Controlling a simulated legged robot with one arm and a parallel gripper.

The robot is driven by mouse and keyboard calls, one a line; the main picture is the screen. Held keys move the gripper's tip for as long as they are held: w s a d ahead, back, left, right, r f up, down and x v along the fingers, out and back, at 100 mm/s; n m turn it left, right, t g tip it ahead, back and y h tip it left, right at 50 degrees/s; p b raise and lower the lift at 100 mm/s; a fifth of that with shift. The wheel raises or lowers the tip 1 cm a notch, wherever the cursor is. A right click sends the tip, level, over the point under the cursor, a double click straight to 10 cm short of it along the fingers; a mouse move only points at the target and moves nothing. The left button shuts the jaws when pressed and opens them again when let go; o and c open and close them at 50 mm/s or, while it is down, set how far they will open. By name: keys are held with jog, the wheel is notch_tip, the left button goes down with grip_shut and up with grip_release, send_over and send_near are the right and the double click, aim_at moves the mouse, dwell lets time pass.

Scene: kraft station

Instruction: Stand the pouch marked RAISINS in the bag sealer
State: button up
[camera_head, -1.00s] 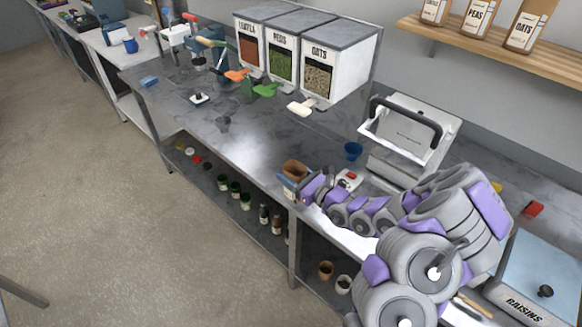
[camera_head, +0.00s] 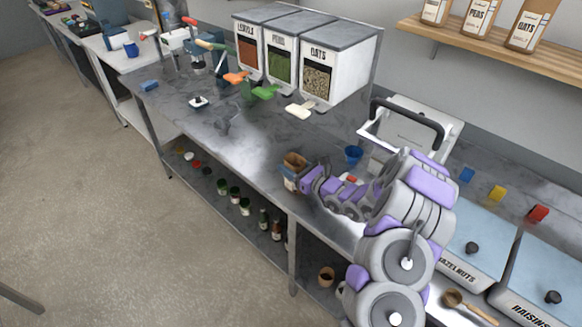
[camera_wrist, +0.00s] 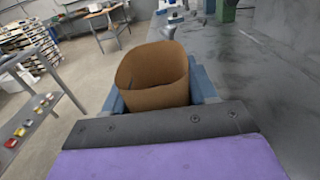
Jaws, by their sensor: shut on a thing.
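A brown, open-topped pouch (camera_wrist: 155,78) stands upright between the blue-grey fingers of my gripper (camera_wrist: 158,95) in the wrist view. My gripper is shut on it. In the head view the pouch (camera_head: 294,160) is held by my gripper (camera_head: 291,176) at the front edge of the steel bench. A white machine with a black handle (camera_head: 407,130), which looks like the bag sealer, stands at the back of the bench, right of the pouch. My arm hides its lower part.
Bins of lentils, peas and oats (camera_head: 325,75) stand at the back. A blue cup (camera_head: 354,155) is between pouch and machine. Lidded bins marked HAZELNUTS (camera_head: 478,235) and RAISINS (camera_head: 548,280) are at right. Bench left of the pouch is mostly clear.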

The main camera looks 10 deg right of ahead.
jog(key=shift+d, duration=0.55)
jog(key=o, duration=1.1)
jog(key=shift+c, duration=0.2)
jog(key=o, duration=0.3)
jog(key=shift+a, duration=0.65)
